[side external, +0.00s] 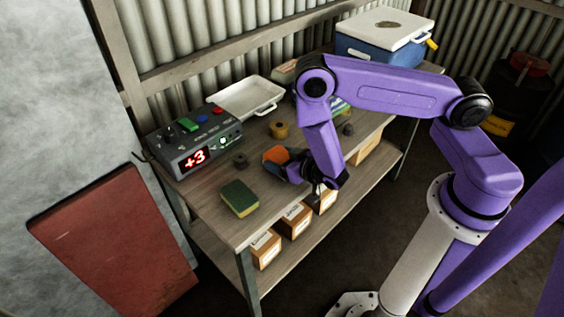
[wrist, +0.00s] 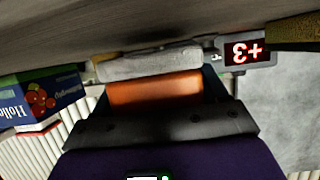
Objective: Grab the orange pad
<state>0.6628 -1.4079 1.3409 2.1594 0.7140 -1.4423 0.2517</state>
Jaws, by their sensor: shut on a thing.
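The orange pad (side external: 276,155) is at my gripper (side external: 290,168) over the middle of the wooden bench (side external: 262,212). In the wrist view the orange pad (wrist: 155,91) lies between the dark fingers of my gripper (wrist: 160,100), which is shut on it. A grey layer (wrist: 150,64) shows along the pad's far side. I cannot tell whether the pad touches the bench top.
A green and yellow sponge (side external: 239,198) lies at the bench's front. A control box (side external: 195,142) with a red "+3" display, a white tray (side external: 248,98), a brown roll (side external: 279,129) and a cooler (side external: 384,38) stand behind. Cartons (side external: 265,249) sit on the lower shelf.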

